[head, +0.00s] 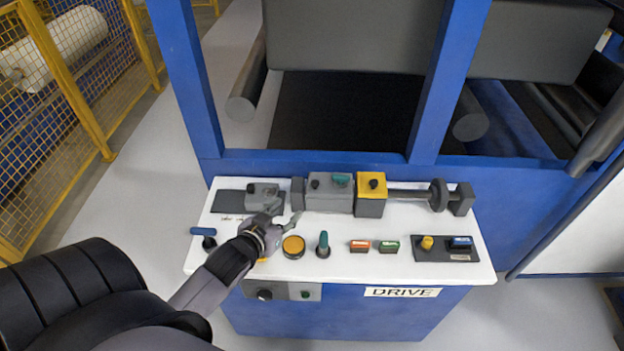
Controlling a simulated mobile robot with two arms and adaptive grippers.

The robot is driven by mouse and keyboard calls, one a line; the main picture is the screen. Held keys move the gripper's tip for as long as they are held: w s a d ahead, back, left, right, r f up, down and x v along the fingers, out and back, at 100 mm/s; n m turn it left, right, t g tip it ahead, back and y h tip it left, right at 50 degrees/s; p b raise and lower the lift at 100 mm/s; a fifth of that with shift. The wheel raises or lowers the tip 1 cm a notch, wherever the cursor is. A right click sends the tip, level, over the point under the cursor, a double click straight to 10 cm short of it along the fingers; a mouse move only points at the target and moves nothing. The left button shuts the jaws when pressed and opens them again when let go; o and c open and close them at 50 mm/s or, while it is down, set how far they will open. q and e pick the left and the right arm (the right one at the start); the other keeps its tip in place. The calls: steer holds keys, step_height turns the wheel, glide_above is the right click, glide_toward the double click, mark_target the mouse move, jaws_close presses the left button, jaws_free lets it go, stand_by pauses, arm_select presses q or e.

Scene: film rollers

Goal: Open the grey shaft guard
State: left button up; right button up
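A grey box-shaped cover, which looks like the shaft guard (329,199), sits at the back of the white console top, in line with a dark shaft (408,192). It has a dark knob and a teal handle (341,179) on top and appears closed. My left gripper (285,212) is over the console, left of and nearer than the guard. Its fingers are apart with nothing seen between them. It looks clear of the guard, though its exact height is hard to tell. My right gripper is not in view.
A yellow-topped block (371,186) adjoins the guard's right side. A smaller grey box (263,191) stands to the left. An orange button (293,246), a teal lever (323,244) and coloured switches line the front. Blue frame posts (186,75) rise behind the console.

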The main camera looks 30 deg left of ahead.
arm_select(q)
steer(key=p, duration=0.2)
glide_toward(315, 182)
steer(key=x, duration=0.8)
steer(key=shift+c, duration=0.3)
jaws_close()
stand_by(0.5)
